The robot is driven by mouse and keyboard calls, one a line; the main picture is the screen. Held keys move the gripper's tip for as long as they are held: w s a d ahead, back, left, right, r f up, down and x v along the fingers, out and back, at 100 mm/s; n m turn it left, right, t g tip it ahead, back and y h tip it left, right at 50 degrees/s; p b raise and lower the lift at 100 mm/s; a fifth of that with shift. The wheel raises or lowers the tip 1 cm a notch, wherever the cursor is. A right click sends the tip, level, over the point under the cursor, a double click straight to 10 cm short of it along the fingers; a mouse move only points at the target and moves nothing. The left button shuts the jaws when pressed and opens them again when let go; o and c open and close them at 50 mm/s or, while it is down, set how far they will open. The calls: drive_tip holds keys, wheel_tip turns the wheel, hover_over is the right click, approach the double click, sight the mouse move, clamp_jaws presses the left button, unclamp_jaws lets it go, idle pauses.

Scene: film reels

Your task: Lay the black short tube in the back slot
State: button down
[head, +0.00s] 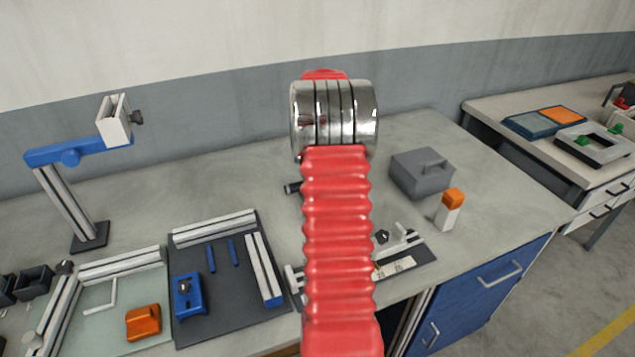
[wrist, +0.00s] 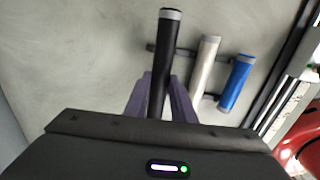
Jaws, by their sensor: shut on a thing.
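The black tube (wrist: 164,55) with a grey end cap stands out in the wrist view, between the two purple fingers of my gripper (wrist: 160,97). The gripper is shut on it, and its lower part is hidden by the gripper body. A silver tube (wrist: 204,72) and a shorter blue tube (wrist: 236,84) lie to its right, side by side, across dark supports. The black tube overlaps a dark support (wrist: 186,52) in the picture; I cannot tell whether they touch. The slots are not clear. In the head view my red arm hides the gripper and most of that area.
A grey lidded box (head: 422,174) and an orange-topped white block (head: 449,211) stand right of my arm. A dark board with a blue block (head: 188,296) lies to the left. A blue lamp-like stand (head: 68,200) rises behind. The bench's back middle is clear.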

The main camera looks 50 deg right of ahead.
drive_tip(key=shift+f, duration=1.4)
drive_tip(key=shift+f, duration=0.1)
drive_tip(key=c, duration=1.5)
unclamp_jaws()
wheel_tip(320, 180, up, 12)
drive_tip(key=shift+r, duration=0.1)
